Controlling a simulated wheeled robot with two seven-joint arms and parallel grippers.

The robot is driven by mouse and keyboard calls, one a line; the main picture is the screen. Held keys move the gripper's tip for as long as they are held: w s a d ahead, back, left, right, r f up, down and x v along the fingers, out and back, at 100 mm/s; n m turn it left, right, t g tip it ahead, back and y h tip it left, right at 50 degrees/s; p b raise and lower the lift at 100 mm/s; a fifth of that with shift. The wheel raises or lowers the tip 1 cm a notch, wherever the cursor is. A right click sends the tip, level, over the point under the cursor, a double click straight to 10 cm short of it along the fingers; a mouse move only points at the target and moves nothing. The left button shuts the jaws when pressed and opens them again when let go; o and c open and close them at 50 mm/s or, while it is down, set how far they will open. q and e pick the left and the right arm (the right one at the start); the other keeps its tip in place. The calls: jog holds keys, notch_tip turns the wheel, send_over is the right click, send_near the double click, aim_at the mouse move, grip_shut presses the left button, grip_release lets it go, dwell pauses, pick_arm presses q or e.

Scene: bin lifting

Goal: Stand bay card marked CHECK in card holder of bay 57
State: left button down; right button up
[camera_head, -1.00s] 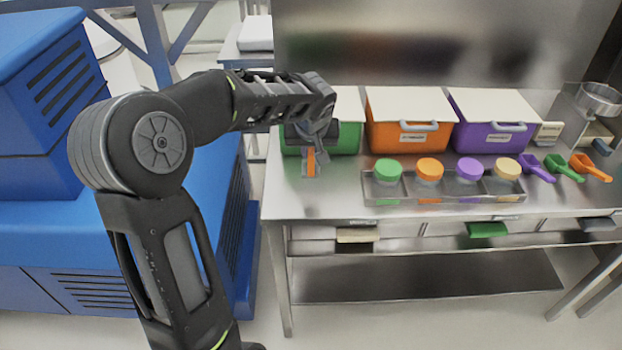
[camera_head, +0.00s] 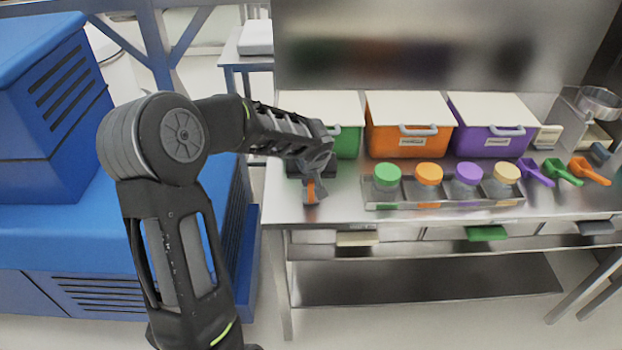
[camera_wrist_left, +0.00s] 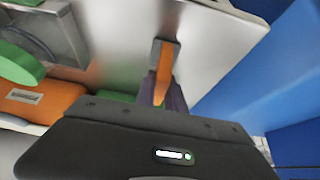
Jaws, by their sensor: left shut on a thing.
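My left gripper (camera_head: 312,182) is over the left end of the steel bench and shut on a narrow orange piece (camera_head: 310,191). In the left wrist view the orange piece (camera_wrist_left: 164,62) extends from the fingers, with a grey part around its far end. I cannot tell whether it is the card marked CHECK; no lettering is readable. Along the bench's front edge are a cream piece (camera_head: 357,238), a green piece (camera_head: 487,233) and a grey piece (camera_head: 597,227). I cannot tell which holder belongs to bay 57. My right gripper is not in view.
Green (camera_head: 348,142), orange (camera_head: 408,138) and purple (camera_head: 493,138) bins stand along the back of the bench (camera_head: 335,205). A clear tray (camera_head: 445,205) holds several jars with coloured lids. Scoops (camera_head: 563,172) lie to the right. A blue machine (camera_head: 60,210) stands at the left.

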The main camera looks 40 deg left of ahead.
pick_arm(q)
jog(key=shift+f, duration=0.1)
jog(key=c, duration=1.4)
grip_release()
jog(key=shift+d+r, duration=0.1)
jog(key=shift+r, duration=0.3)
jog(key=b+v, duration=0.1)
jog(key=v, duration=1)
jog(key=shift+s+r, duration=0.2)
jog(key=shift+d, duration=0.15)
